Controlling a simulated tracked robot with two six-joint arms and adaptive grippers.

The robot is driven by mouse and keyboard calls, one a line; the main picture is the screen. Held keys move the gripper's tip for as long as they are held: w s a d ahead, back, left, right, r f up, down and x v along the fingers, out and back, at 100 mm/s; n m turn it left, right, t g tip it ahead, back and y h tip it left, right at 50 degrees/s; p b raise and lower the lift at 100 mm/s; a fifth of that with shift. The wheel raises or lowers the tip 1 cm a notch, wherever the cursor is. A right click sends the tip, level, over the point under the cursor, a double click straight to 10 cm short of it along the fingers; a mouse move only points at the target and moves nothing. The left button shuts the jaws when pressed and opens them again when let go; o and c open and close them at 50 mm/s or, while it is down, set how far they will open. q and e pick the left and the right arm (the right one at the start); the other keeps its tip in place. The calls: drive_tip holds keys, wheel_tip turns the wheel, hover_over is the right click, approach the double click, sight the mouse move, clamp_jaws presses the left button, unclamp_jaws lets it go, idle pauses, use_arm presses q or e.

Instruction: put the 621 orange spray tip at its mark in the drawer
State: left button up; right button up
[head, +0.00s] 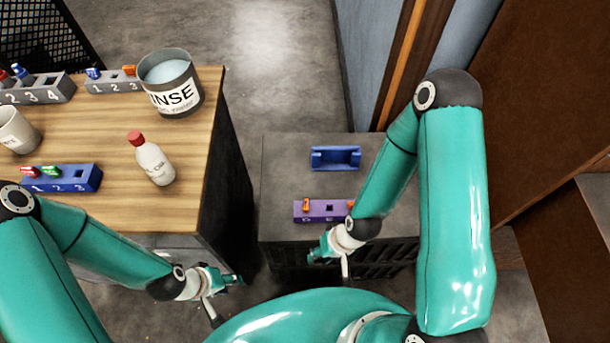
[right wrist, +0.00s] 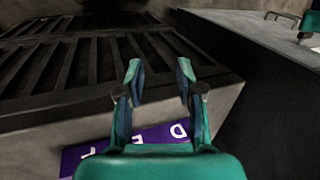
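Orange spray tips stand in the purple block (head: 321,212), one near its left end (head: 306,204) and another near its right end (head: 350,204). One more orange tip (head: 129,70) is in the grey numbered rack at the back of the wooden table. I cannot read which is the 621. My right gripper (head: 328,252) is in front of the purple block; in the right wrist view the gripper (right wrist: 160,72) has its fingers apart with nothing between them. My left gripper (head: 224,284) is low by the table's front; its opening is unclear. I cannot make out an open drawer or its mark.
The purple block, lettered in the right wrist view (right wrist: 140,145), sits on a dark cabinet (head: 280,170) with a blue holder (head: 336,158). The wooden table (head: 190,150) holds a rinse bucket (head: 172,85), white bottle (head: 154,165), cup (head: 18,130) and blue rack (head: 70,178).

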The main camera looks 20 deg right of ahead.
sight(306, 205)
drive_tip(key=w, duration=0.1)
drive_tip(key=w+a+r+b, duration=0.1)
drive_tip(key=w, duration=0.1)
drive_tip(key=w+a+b, duration=0.1)
drive_tip(key=shift+w+r, duration=0.3)
drive_tip(key=shift+w, duration=0.1)
drive_tip(key=shift+g+h, duration=0.4)
drive_tip(key=w+r+b, duration=0.1)
drive_tip(key=w+r, duration=0.1)
drive_tip(key=w+r+b, duration=0.1)
drive_tip(key=w, duration=0.1)
drive_tip(key=shift+w+a+r, duration=0.2)
drive_tip(key=shift+r, duration=0.2)
drive_tip(key=w+r+h, duration=0.1)
drive_tip(key=r, duration=0.1)
drive_tip(key=w+d+r+m+h+b, duration=0.1)
drive_tip(key=r, duration=0.2)
drive_tip(key=w+d+r+b, duration=0.1)
drive_tip(key=w+r, duration=0.1)
drive_tip(key=r, duration=0.1)
drive_tip(key=shift+w+r+m+h, duration=0.1)
drive_tip(key=shift+r+m+h, duration=0.05)
drive_tip(key=shift+m+h, duration=0.25)
drive_tip(key=f+b, duration=0.4)
drive_tip(key=f, duration=0.1)
drive_tip(key=f+b, duration=0.2)
drive_tip(key=b, duration=0.1)
drive_tip(key=shift+d+f, duration=0.25)
drive_tip(key=shift+f+b, duration=0.75)
drive_tip(key=shift+b, duration=0.05)
